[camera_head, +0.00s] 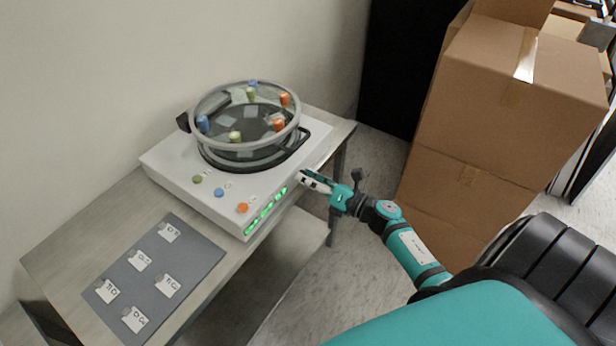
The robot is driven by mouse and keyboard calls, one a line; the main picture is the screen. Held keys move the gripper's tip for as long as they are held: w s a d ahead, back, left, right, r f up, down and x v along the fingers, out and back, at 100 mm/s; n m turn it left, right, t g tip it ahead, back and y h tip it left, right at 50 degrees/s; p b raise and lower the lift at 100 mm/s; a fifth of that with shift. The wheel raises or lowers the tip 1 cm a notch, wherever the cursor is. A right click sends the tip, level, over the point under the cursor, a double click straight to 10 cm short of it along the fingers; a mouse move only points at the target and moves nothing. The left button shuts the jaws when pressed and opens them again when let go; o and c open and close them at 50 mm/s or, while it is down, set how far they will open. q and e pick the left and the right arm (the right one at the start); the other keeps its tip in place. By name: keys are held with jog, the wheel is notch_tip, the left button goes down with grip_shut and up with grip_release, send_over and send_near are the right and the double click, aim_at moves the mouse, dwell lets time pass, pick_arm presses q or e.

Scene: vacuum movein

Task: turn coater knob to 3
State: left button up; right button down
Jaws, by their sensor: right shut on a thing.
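The coater (183,181) is a white box on the table, with a round clear-walled chamber (245,125) on top. My right gripper (304,180) is at the right part of the front face, shut at the spot where the knob would be. The knob is hidden behind the fingers, and its setting cannot be read. My left gripper is not in view.
A grey mat (190,240) with several small labelled pieces lies on the table (60,245) left of the coater. Stacked cardboard boxes (510,90) stand on the right behind my right arm.

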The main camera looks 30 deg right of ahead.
jog(key=shift+m+p, duration=0.9)
jog(key=shift+m, duration=2.6)
jog(key=c, duration=1)
grip_release()
jog(key=shift+d, duration=0.1)
jog(key=v, duration=1.2)
